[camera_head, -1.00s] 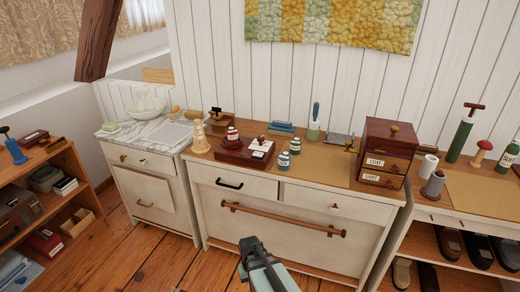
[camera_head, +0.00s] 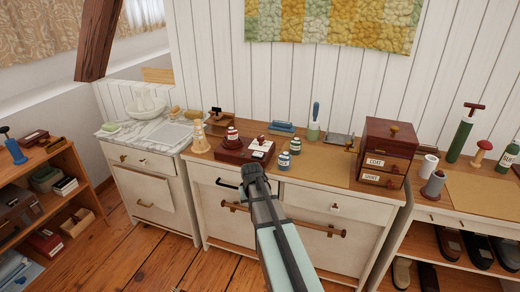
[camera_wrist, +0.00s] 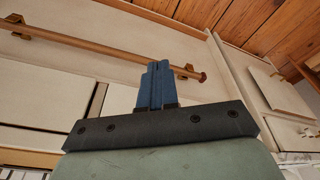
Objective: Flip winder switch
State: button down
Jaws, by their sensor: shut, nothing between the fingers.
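A dark red wooden box (camera_head: 232,154), which looks like the winder, stands on the wooden top of the middle cabinet in the head view. A red-and-white striped spool (camera_head: 232,134) sits on its left part. A white plate (camera_head: 262,149) with small dark parts is on its right part. The switch is too small to make out for certain. My gripper (camera_head: 251,170) is shut and empty, in front of the box's right part in the picture and overlapping its lower edge. I cannot tell whether it touches. In the wrist view its blue fingers (camera_wrist: 155,85) are together, against the cabinet front.
A small drawer chest (camera_head: 388,152) is further right. The wooden rail (camera_head: 325,231) and a black drawer handle (camera_head: 228,184) stick out from the cabinet front. The worktop right of the bottles has some clear room.

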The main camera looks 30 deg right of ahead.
jog(key=w+d+r+m, duration=0.2)
jog(key=w+d+r, duration=0.1)
jog(key=r, duration=0.6)
jog(key=w+d+r+m+h, duration=0.1)
jog(key=w+d+r+m, duration=0.1)
jog(key=w+r, duration=0.4)
jog(key=w+d+r+m, duration=0.2)
jog(key=w+d+r, duration=0.2)
jog(key=r, duration=0.9)
jog(key=shift+w+r, duration=0.2)
jog(key=shift+w, duration=0.05)
jog(key=shift+d+f, duration=0.1)
jog(key=shift+f, duration=0.05)
send_near(260, 155)
jog(key=f, duration=0.1)
jog(key=w+d+f, duration=0.1)
jog(key=f, duration=0.1)
jog(key=w+f, duration=0.1)
jog(key=shift+d+f, duration=0.35)
jog(key=shift+f, duration=0.05)
jog(key=shift+x, duration=0.8)
jog(key=shift+s+a+h, duration=0.1)
jog(key=shift+h, duration=0.2)
